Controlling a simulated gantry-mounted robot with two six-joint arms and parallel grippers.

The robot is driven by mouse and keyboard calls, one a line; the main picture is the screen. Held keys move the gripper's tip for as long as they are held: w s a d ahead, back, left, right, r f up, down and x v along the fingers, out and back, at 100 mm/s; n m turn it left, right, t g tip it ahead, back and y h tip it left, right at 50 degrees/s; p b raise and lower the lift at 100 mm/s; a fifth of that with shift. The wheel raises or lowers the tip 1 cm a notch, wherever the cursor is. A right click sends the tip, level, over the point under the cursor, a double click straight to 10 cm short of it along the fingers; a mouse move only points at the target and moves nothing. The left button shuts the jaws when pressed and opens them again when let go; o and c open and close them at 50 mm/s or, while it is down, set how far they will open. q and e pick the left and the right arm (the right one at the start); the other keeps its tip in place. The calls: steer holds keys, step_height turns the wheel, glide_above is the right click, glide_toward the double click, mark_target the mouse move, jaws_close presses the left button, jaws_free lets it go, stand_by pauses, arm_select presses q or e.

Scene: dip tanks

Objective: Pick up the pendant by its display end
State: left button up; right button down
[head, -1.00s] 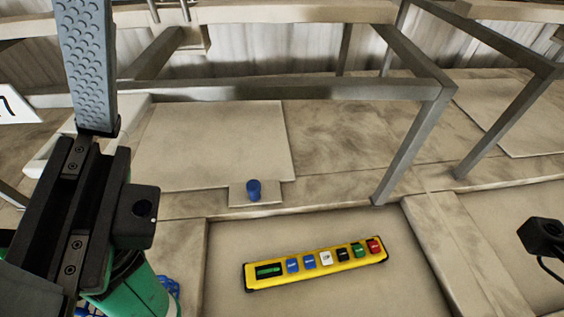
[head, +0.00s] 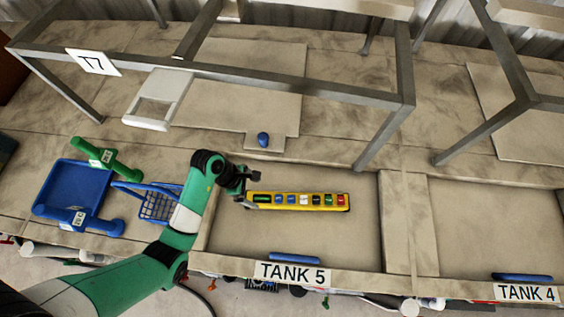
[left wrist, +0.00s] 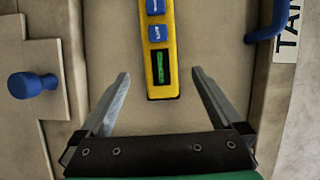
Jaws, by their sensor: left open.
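The yellow pendant (head: 300,201) lies on the Tank 5 lid, with its row of coloured buttons running to the right. Its green display (head: 262,198) is at the left end. My left gripper (head: 252,190) is open at that end. In the left wrist view the pendant (left wrist: 160,45) points down between the two spread fingers (left wrist: 160,75), with its display end between the tips and a gap on each side. I cannot tell how far above the pendant the fingers are. My right gripper is not in view.
A blue knob (head: 263,140) stands on the panel behind the pendant. A grey frame (head: 300,85) spans the back. A blue handle (head: 294,258) is at the lid's front edge. A blue tray (head: 72,190) and a blue basket (head: 158,207) are to the left.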

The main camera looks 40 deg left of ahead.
mark_target(268, 199)
arm_select(q)
steer(key=x, duration=0.5)
steer(key=shift+w+d+f, duration=0.1)
steer(key=shift+d+f, duration=0.1)
steer(key=shift+f, duration=0.15)
steer(key=b+x, duration=0.1)
steer(key=x, duration=0.4)
steer(key=c, duration=1.4)
steer(key=shift+r, duration=0.15)
step_height(268, 199, up, 4)
steer(key=shift+f+p, duration=0.2)
steer(key=shift+p, duration=0.3)
steer(key=s+d+r, duration=0.1)
steer(key=s+r, duration=0.2)
steer(key=s, duration=0.1)
steer(key=s+d+r+p, duration=0.1)
steer(key=s+d+r, duration=0.1)
steer(key=s+r, duration=0.1)
steer(key=s+d+r, duration=0.2)
steer(key=s+r, duration=0.1)
steer(key=s, duration=0.3)
steer(key=shift+r+p, duration=0.1)
steer(key=shift+p, duration=0.2)
